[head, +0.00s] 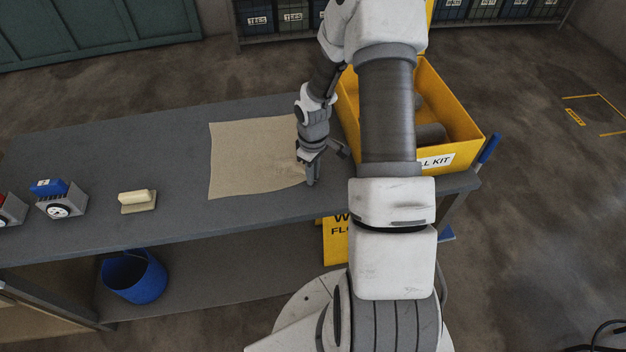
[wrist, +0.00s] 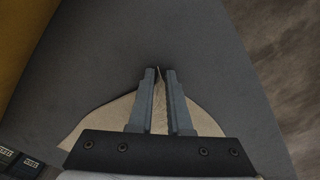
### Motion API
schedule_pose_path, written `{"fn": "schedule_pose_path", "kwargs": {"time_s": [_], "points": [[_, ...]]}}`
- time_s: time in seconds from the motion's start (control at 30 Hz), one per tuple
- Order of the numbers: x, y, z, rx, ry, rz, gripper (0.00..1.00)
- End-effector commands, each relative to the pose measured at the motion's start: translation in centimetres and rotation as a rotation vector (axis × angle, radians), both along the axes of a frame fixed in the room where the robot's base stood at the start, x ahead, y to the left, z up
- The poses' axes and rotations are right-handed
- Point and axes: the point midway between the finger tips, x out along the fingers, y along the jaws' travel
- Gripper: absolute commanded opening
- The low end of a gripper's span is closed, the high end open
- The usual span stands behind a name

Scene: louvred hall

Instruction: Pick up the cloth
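The beige cloth (head: 250,158) lies mostly flat on the grey bench, and its right edge reaches my gripper (head: 311,178). In the wrist view the cloth (wrist: 97,122) spreads to both sides of my gripper (wrist: 160,76). A narrow fold of it stands up between the two fingers, which are close together on it. The fingertips are low, near the bench top. The part of the cloth under the gripper body is hidden.
A yellow spill kit bin (head: 463,116) stands right beside my gripper. The bench (head: 90,150) also holds a cream-handled brush (head: 138,200) and a blue-topped grey item (head: 60,200) at left. A blue bucket (head: 134,277) is on the lower shelf. The bench between cloth and brush is clear.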

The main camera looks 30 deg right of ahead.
Motion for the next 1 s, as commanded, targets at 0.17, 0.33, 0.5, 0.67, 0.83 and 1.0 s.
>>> {"fn": "schedule_pose_path", "kwargs": {"time_s": [0.17, 0.33, 0.5, 0.67, 0.83, 1.0], "points": [[0.0, -0.1, -0.1, 0.000, 0.001, -0.001, 0.00], [0.0, -0.1, -0.1, 0.000, 0.001, -0.001, 0.00], [0.0, -0.1, 0.2, 0.000, 0.001, -0.001, 0.00], [0.0, -0.1, 2.3, -0.001, 0.000, 0.000, 0.00], [0.0, -0.1, 5.8, -0.001, 0.000, 0.000, 0.00], [0.0, 0.0, 9.1, 0.000, -0.001, -0.001, 0.00]]}}
